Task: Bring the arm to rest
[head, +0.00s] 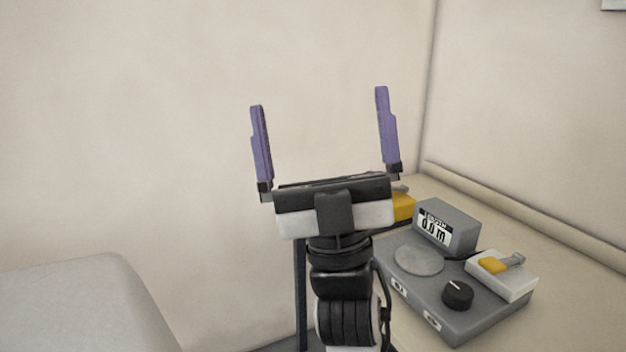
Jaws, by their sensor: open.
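My gripper (317,98) is in the middle of the head view. Its two purple fingers point up and stand wide apart, with only the bare wall behind them. Nothing is between the fingers. My arm rises from the bottom of the picture below it, and the gripper touches nothing that I can see.
A beige counter (590,300) is at the right. On it is a grey device (470,300) with a round plate, black knob and display (435,225). A yellow part (403,207) is partly hidden behind my gripper. A grey rounded surface (75,305) is at the lower left.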

